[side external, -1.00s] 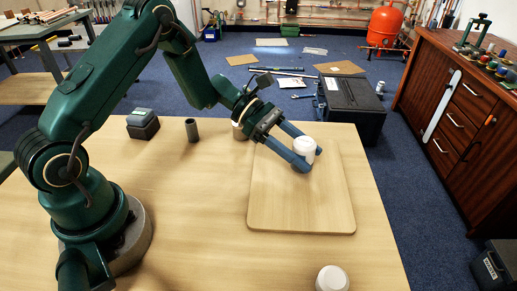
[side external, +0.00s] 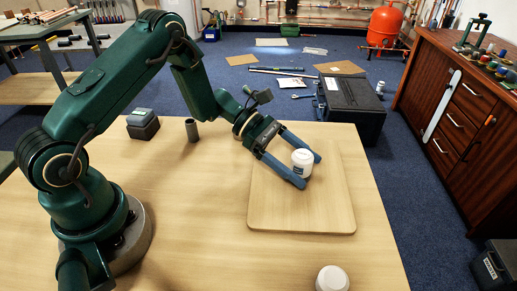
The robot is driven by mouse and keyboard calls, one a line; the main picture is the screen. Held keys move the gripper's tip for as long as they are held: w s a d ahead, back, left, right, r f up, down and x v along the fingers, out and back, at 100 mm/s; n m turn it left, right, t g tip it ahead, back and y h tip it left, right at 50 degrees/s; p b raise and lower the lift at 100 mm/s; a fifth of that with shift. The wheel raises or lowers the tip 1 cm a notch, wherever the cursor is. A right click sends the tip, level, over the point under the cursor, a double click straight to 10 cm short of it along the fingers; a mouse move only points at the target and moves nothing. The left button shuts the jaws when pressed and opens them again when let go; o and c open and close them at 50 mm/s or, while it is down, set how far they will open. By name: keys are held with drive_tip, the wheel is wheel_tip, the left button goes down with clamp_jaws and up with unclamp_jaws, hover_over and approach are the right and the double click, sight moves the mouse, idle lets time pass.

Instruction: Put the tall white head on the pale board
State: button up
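A white head (side external: 302,163) with a small dark mark on its side stands upright on the pale board (side external: 280,215), towards the board's middle. My gripper (side external: 309,172) is low over the board with one blue finger on each side of the head. The fingers are spread, and a gap shows between the near finger and the head. Contact at the far finger cannot be made out. A second white head (side external: 332,279) stands at the table's front edge, off the board; its lower part is cut by the frame.
A dark grey cylinder (side external: 192,130) and a dark box with a grey top (side external: 142,123) stand on the wooden table (side external: 190,220) at the back left. The board's near part and the table left of it are clear.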

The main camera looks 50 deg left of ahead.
drive_tip(key=shift+r, duration=0.2)
drive_tip(key=v, duration=1.1)
drive_tip(key=shift+s+a+r, duration=0.1)
drive_tip(key=shift+a, duration=0.25)
drive_tip(key=shift+s+d+r+m, duration=0.15)
drive_tip(key=shift+s+r+m, duration=0.05)
drive_tip(key=shift+r+m, duration=0.1)
drive_tip(key=s+d+r+m+g+y, duration=0.4)
drive_tip(key=s+d+r+m+y, duration=0.1)
drive_tip(key=s+m, duration=0.35)
drive_tip(key=s+a+r+m+t+y, duration=0.3)
drive_tip(key=s+m+t+y, duration=0.2)
drive_tip(key=m, duration=0.7)
drive_tip(key=s+y, duration=0.2)
drive_tip(key=s, duration=0.1)
drive_tip(key=shift+r+t+y, duration=0.2)
drive_tip(key=shift+t+y, duration=0.1)
drive_tip(key=shift+y, duration=0.1)
